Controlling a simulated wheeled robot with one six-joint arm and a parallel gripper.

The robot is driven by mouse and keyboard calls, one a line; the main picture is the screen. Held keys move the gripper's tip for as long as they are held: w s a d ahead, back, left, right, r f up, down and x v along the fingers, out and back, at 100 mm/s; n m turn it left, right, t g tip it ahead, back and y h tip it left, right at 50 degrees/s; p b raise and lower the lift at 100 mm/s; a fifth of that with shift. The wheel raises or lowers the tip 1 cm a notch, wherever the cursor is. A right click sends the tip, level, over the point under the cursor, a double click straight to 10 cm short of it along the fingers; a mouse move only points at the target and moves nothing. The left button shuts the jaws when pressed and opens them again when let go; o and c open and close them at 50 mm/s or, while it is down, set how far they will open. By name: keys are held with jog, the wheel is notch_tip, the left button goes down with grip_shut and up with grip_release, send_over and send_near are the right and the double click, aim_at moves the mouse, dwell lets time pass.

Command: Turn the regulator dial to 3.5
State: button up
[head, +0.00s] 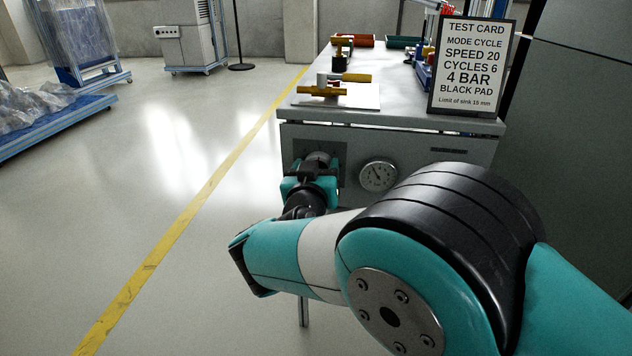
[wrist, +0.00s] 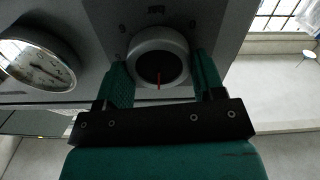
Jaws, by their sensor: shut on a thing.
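The regulator dial (wrist: 160,62) is a round knob with a pale rim and dark face on the grey cabinet front. A red pointer mark on its face points toward my gripper in the wrist view. My gripper (wrist: 160,80) has one green finger on each side of the knob and is shut on it. In the head view, my gripper (head: 312,175) covers most of the dial. A white round gauge (head: 378,176) with a dark needle sits to the right of the dial. It also shows in the wrist view (wrist: 36,66). Numbers around the dial are too small to read surely.
A test card (head: 470,64) reading "4 BAR" stands on the bench top (head: 400,102). Yellow-handled parts (head: 322,91) lie on a white plate there. The floor left of the bench is open, with a yellow line (head: 190,215).

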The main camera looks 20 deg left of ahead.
jog(key=m+b, duration=0.3)
jog(key=b, duration=0.1)
jog(key=shift+f+m, duration=0.1)
jog(key=shift+m, duration=0.2)
dwell(0.4)
jog(key=o, duration=0.9)
jog(key=shift+s, duration=0.1)
